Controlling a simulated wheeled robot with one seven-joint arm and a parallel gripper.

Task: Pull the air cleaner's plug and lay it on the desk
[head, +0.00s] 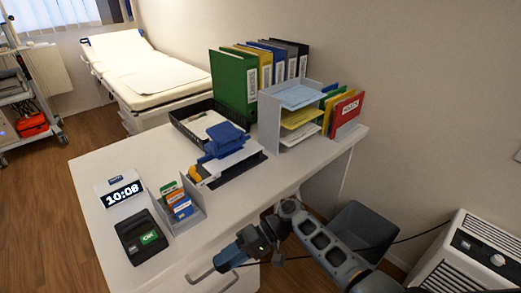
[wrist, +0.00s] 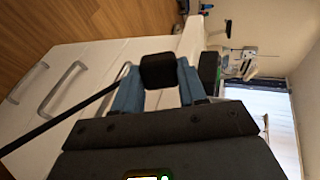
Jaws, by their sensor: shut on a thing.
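The plug (wrist: 158,71) is a black block in the wrist view, held between the blue fingers of my gripper (wrist: 157,80). Its black cable (wrist: 70,121) runs off to the lower left. In the head view my gripper (head: 230,254) is at the desk's front side, below the top edge, by a drawer handle. The cable (head: 415,236) stretches from the white air cleaner (head: 455,262) at the right toward my gripper. I cannot make out the plug clearly in the head view. The white desk (head: 96,168) has bare top along its front edge. No socket is visible.
On the desk stand a clock (head: 122,194), a card terminal (head: 142,238), a card holder (head: 185,215), a black tray (head: 180,122), binders (head: 233,80) and a file rack (head: 270,120). A grey bin (head: 365,225) stands behind my arm. Drawer handles (wrist: 62,88) protrude.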

